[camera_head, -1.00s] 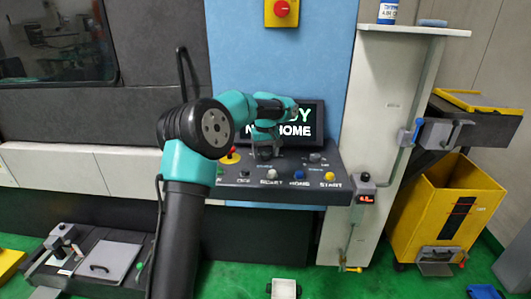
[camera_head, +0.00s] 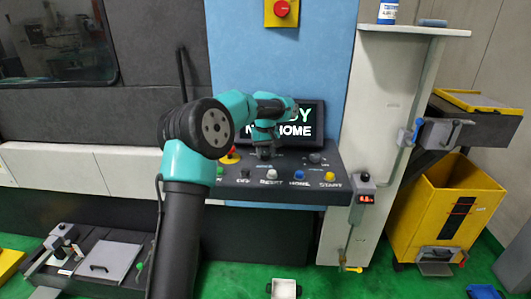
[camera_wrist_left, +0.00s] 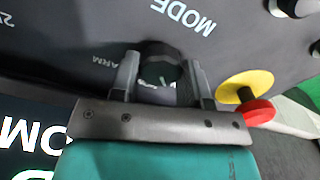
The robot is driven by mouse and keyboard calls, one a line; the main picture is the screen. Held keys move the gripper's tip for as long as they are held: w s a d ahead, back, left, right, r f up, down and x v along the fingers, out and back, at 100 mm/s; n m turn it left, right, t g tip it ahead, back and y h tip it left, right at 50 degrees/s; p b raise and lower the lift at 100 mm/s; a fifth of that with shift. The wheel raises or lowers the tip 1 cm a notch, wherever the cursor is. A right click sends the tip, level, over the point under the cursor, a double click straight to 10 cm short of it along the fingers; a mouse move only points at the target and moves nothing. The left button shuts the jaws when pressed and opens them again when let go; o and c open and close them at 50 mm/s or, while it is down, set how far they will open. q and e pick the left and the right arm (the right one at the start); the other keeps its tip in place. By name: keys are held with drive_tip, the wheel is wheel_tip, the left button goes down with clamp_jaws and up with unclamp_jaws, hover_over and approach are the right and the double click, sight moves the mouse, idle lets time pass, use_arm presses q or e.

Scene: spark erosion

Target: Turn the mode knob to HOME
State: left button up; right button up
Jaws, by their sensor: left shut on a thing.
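The mode knob (camera_wrist_left: 160,68) is a dark round knob beside the printed word MODE in the left wrist view. My left gripper (camera_wrist_left: 164,80) has one finger on each side of it and is shut on it. In the head view my left gripper (camera_head: 265,153) reaches down to the back of the control panel (camera_head: 250,190), and the hand hides most of the knob there. The screen (camera_head: 312,118) behind shows partly covered text ending in HOME. The knob's pointer direction cannot be made out. My right gripper is not in view.
A red emergency button (camera_wrist_left: 258,112) with a yellow collar is close beside the gripper. White, blue (camera_head: 299,175) and yellow (camera_head: 330,177) buttons line the panel's front. Another dark knob (camera_head: 316,158) sits to the right. A white post (camera_head: 375,120) stands right of the panel.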

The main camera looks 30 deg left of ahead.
sight(266, 153)
use_arm(q)
drive_tip(key=m, duration=0.4)
drive_tip(key=shift+m, duration=2.2)
drive_tip(key=o, duration=0.9)
drive_tip(key=shift+d, duration=0.1)
drive_tip(key=shift+o, duration=0.2)
wheel_tip(266, 153, up, 18)
drive_tip(key=shift+f, duration=0.25)
